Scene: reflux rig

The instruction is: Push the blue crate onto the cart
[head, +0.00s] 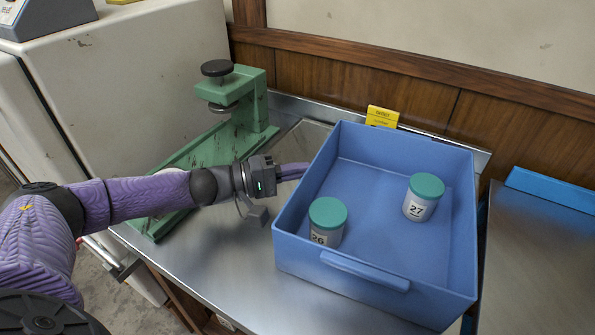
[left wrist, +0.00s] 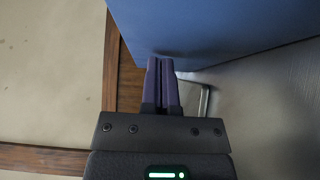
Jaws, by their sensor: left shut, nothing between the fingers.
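The blue crate (head: 375,225) stands on the metal bench (head: 210,265) and holds two white jars with green lids, jar 26 (head: 327,222) and jar 27 (head: 423,197). My left gripper (head: 304,171) is shut and empty, its fingertips at the crate's left wall. In the left wrist view the shut fingers (left wrist: 160,65) point at the blue crate wall (left wrist: 215,25) and look to be at or very near it. The cart is probably the metal surface with a blue edge (head: 540,250) at the right. My right gripper is not in view.
A green press (head: 238,105) with a black knob stands behind my left arm. A yellow sign (head: 382,116) is behind the crate by the wood-panelled wall. A white cabinet (head: 140,80) stands at the left. A dark gap separates bench and right-hand surface.

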